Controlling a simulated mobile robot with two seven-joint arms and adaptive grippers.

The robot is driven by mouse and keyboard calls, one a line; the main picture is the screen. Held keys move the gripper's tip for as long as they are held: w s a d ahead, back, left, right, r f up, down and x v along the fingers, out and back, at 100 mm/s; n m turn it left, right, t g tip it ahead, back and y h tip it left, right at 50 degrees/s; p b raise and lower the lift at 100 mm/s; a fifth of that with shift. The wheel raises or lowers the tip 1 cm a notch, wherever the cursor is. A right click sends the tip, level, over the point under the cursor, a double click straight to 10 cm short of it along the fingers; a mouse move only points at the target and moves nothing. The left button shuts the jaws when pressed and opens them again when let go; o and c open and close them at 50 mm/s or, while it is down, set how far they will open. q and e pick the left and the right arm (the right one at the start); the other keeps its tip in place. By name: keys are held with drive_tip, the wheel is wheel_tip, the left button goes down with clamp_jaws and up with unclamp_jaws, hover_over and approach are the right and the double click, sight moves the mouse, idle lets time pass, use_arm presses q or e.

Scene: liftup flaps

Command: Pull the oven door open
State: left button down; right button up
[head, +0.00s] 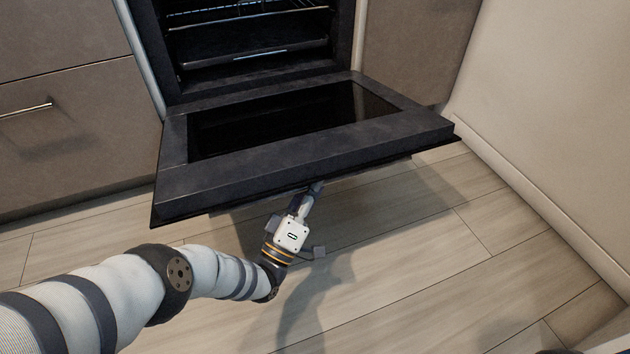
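The black oven door (315,147) hangs folded down, its inner side with the dark glass facing up. Above it the oven cavity (245,45) is exposed, with a wire rack and trays inside. My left gripper (314,190) is at the door's front edge, near the middle, with its fingertips reaching under the edge. The door hides the fingertips, and I cannot tell whether they touch the door or hold its handle. The handle is not visible. My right gripper is not in view.
Brown cabinet fronts stand left (75,130) and right (410,50) of the oven. A drawer handle (27,109) sticks out at the far left. A pale wall (560,120) with a baseboard bounds the right side. The wooden floor (420,260) in front is clear.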

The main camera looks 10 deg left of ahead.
use_arm(q)
drive_tip(key=shift+s+d, duration=0.15)
drive_tip(key=shift+d, duration=0.15)
drive_tip(key=c, duration=1.6)
unclamp_jaws()
drive_tip(key=shift+a+h, duration=0.1)
drive_tip(key=shift+h, duration=0.2)
